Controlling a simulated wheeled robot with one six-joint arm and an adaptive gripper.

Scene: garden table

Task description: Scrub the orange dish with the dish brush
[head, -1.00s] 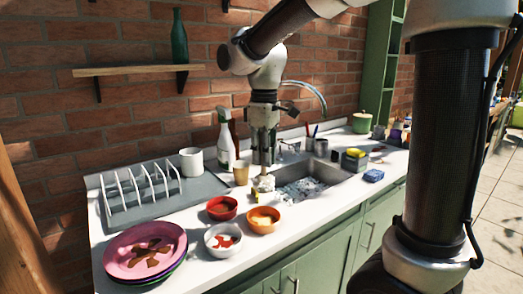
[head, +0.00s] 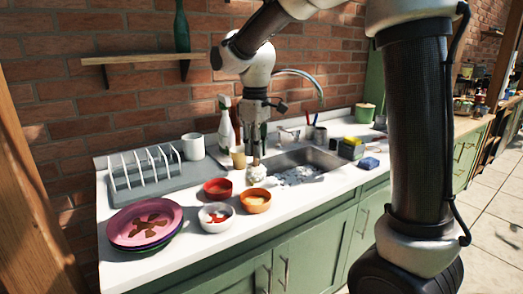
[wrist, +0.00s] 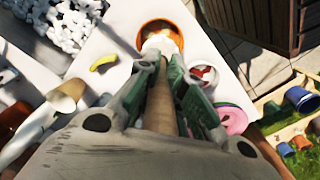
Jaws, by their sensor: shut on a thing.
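The orange dish (head: 256,207) stands on the white counter in front of the sink and has orange-yellow residue inside. My gripper (head: 253,146) is shut on the dish brush and holds it upright. The brush has a wooden handle (wrist: 160,98) and a pale, bushy head (head: 256,173). In the head view the brush head is just above the dish's far rim. In the wrist view it overlaps the orange dish (wrist: 146,33), hiding part of its inside. I cannot tell whether it touches the dish.
A red bowl (head: 217,189) and a white bowl (head: 216,218) stand left of the dish. A pink plate stack (head: 130,217) and a dish rack (head: 143,170) are farther left. The foamy sink (head: 318,162) lies behind and right. A small yellow thing (wrist: 103,62) lies beside the dish.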

